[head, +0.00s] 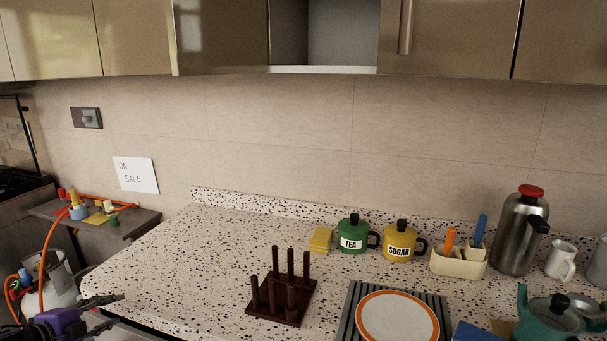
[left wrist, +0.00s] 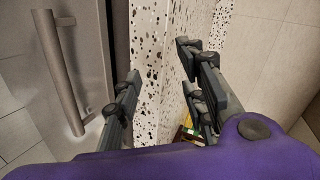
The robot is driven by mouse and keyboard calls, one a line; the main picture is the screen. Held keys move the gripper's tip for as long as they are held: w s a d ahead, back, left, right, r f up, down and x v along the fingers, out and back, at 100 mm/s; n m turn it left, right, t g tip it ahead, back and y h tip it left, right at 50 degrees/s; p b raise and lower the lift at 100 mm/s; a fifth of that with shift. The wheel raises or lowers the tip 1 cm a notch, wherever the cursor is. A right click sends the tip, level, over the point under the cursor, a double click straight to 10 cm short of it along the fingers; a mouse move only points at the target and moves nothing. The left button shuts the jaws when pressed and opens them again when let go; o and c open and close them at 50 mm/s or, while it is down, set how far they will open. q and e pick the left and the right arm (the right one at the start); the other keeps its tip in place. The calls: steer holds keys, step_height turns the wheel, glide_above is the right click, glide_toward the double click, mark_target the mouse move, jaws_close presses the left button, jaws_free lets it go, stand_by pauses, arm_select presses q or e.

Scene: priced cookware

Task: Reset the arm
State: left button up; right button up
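My left gripper (head: 118,311) is at the lower left of the head view, beside the left front edge of the speckled counter (head: 185,270). Its dark fingers stand apart with nothing between them. In the left wrist view the same gripper (left wrist: 165,72) is open and empty, with the counter's edge behind it. My right gripper does not show in either view.
A dark peg rack (head: 281,297), an orange-rimmed plate (head: 397,318), a green TEA pot (head: 353,236), a yellow SUGAR pot (head: 398,244) and a steel flask (head: 516,235) stand on the counter. The counter's left part is clear. A cupboard handle (left wrist: 62,75) is near the left wrist.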

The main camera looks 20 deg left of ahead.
arm_select(q)
steer(key=s+d+f+n+g, duration=0.25)
steer(key=s+d+f, duration=0.45)
steer(key=d+f, duration=0.35)
steer(key=s+d+f+n+g, duration=0.1)
steer(key=s+d+f+n, duration=0.3)
steer(key=s+d+f, duration=0.55)
steer(key=s+d+n, duration=0.3)
steer(key=d, duration=1.1)
steer(key=s+d+f+n+h+p, duration=0.1)
steer(key=d+n, duration=0.3)
steer(key=d, duration=1.1)
steer(key=shift+s+g+h+p, duration=0.3)
steer(key=shift+s+g, duration=0.15)
steer(key=shift+s, duration=0.45)
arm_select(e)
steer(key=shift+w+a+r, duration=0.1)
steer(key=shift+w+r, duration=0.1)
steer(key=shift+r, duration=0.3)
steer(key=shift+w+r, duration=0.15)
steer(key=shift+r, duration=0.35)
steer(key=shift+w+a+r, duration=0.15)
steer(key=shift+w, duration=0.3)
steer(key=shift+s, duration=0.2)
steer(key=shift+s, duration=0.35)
